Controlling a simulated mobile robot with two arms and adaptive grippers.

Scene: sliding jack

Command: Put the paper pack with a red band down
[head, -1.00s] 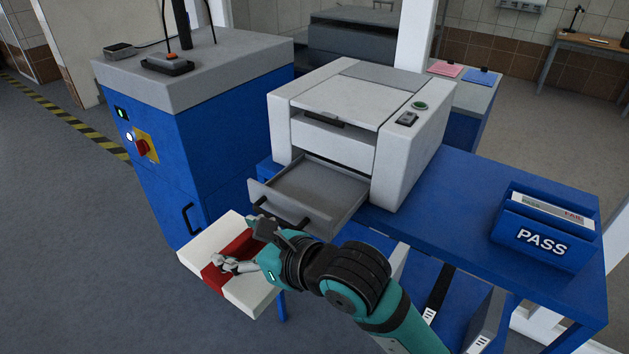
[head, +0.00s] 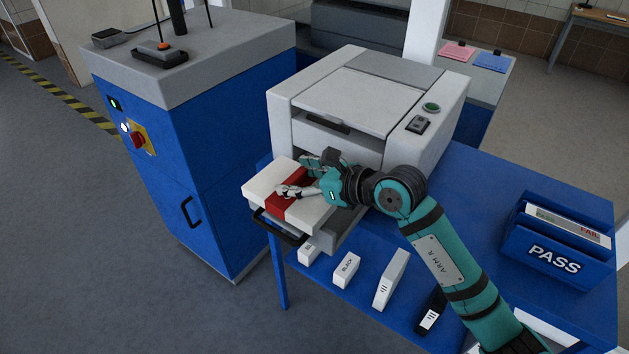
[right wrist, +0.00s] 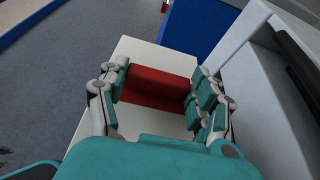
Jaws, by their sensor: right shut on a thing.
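The paper pack with a red band (head: 257,190) is white with a red band around its middle. My right gripper (head: 305,178) is shut on it across the band. In the right wrist view the fingers of my right gripper (right wrist: 160,88) stand on both sides of the red band of the pack (right wrist: 150,50). The pack is over the pulled-out drawer (head: 350,222) of the white printer (head: 345,95) and hides most of its inside. I cannot tell whether the pack touches the drawer floor. My left gripper is not in view.
A blue PASS tray (head: 555,260) with papers stands on the blue table (head: 480,215) to the right. A blue cabinet (head: 200,160) stands at the left. The floor in front is clear.

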